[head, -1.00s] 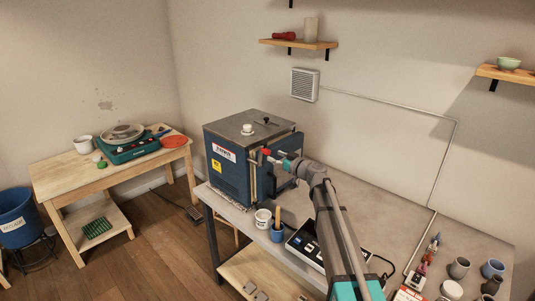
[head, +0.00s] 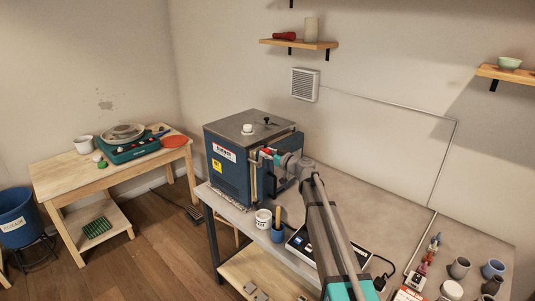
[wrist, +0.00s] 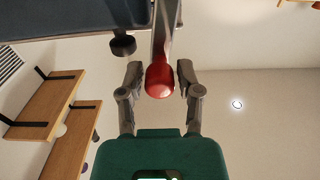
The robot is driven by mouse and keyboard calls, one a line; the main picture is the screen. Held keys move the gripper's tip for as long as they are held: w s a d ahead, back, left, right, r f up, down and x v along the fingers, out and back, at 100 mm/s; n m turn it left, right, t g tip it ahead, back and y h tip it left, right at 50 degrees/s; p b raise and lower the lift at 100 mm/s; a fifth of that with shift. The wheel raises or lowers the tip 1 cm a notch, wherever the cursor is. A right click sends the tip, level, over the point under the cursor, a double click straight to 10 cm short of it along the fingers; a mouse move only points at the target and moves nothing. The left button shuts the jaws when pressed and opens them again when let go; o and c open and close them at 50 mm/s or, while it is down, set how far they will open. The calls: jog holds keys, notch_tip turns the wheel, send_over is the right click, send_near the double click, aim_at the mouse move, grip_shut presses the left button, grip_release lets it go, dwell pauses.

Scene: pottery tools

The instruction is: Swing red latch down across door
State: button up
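The blue kiln (head: 227,180) stands on the grey bench, with its door on the side facing my arm. The red latch knob (head: 266,152) shows near the kiln's top edge, just beyond my gripper (head: 275,157). In the wrist view the red knob (wrist: 159,82) is at the end of a grey metal bar (wrist: 165,30). My gripper (wrist: 160,78) is open, with one finger on each side of the knob and gaps visible between.
A black knob (wrist: 123,45) sits beside the latch bar in the wrist view. A white tub (head: 262,218) and a blue cup with a tool (head: 278,233) stand at the bench's front edge. A control box (head: 305,243) lies under my arm.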

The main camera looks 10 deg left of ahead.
grip_shut()
jog(key=shift+a, duration=0.15)
jog(key=shift+w, duration=0.1)
